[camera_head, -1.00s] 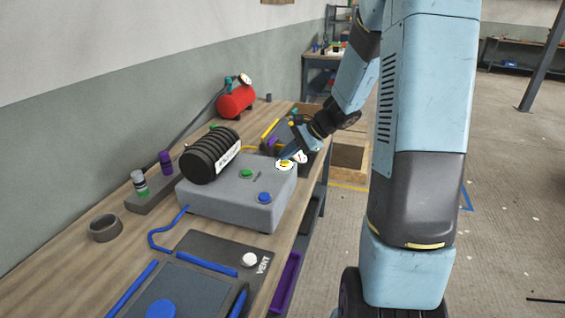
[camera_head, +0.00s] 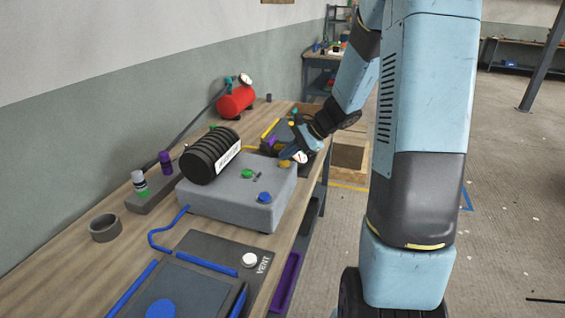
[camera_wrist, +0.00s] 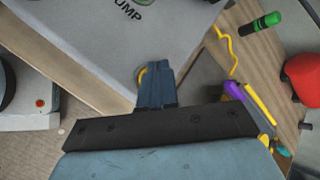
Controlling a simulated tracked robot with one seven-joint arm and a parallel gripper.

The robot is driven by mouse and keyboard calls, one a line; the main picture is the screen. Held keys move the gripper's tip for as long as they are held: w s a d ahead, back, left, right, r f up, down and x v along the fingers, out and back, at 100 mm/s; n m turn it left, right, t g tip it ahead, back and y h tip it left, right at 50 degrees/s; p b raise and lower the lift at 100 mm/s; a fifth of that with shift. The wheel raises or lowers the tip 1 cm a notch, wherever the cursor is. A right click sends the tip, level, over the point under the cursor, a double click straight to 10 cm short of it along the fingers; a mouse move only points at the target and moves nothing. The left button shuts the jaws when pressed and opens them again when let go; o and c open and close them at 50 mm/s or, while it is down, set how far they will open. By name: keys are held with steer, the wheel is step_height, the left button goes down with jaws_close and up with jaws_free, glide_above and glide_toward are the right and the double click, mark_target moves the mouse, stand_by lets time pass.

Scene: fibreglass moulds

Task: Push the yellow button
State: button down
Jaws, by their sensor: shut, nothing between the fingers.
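The yellow button (camera_head: 284,164) is on the back right corner of the top of a grey box (camera_head: 225,195). It looks dull yellow, with no glow around it. In the wrist view, only a yellow edge of the button (camera_wrist: 143,76) shows beside my fingertips, which hide the rest. My gripper (camera_head: 288,156) is shut and empty, its tips pointing down at the button. It also shows in the wrist view (camera_wrist: 157,68). The tips overlap the button in both views; I cannot tell if they press it.
A red tank (camera_head: 237,101) stands behind on the workbench (camera_head: 75,265). A dark panel with a white VENT knob (camera_head: 249,260) lies in front.

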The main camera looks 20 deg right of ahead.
mark_target(288, 163)
steer(key=shift+r, duration=0.1)
steer(key=shift+r, duration=2.9)
steer(key=shift+s, duration=0.1)
stand_by(0.3)
